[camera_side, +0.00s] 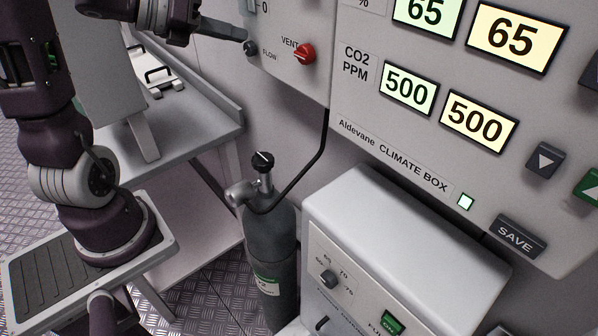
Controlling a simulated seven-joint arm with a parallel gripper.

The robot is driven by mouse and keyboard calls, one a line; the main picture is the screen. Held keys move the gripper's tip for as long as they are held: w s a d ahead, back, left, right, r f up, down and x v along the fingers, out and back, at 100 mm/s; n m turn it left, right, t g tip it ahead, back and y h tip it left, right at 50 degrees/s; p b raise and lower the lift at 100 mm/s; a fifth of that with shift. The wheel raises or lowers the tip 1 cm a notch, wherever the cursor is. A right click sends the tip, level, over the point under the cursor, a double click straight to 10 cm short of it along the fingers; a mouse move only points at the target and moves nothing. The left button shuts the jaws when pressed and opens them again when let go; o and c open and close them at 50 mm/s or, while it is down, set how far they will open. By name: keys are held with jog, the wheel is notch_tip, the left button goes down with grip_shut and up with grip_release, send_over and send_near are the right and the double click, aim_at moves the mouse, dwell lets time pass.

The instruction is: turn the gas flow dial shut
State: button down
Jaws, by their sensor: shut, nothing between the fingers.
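The gas flow dial (250,48) is a small dark knob beside the label FLOW, on a pale panel at the top of the side view. My gripper (240,34) comes in from the upper left, with its dark fingers together and nothing held. Its fingertips are right beside the dial, just above and to its left. I cannot tell whether they touch it. The dial's exact pointer position is too small to read.
A red vent knob (303,53) sits right of the dial. The climate box panel (400,140) fills the right side. A grey gas cylinder (270,245) with a black-topped valve (263,162) stands below, beside a white unit (400,225). A grey bench (190,120) is at left.

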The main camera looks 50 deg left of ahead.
jog(key=shift+a+f, duration=0.1)
jog(key=shift+a, duration=0.05)
jog(key=s, duration=0.6)
jog(key=shift+a+r, duration=0.2)
jog(key=shift+r, duration=0.15)
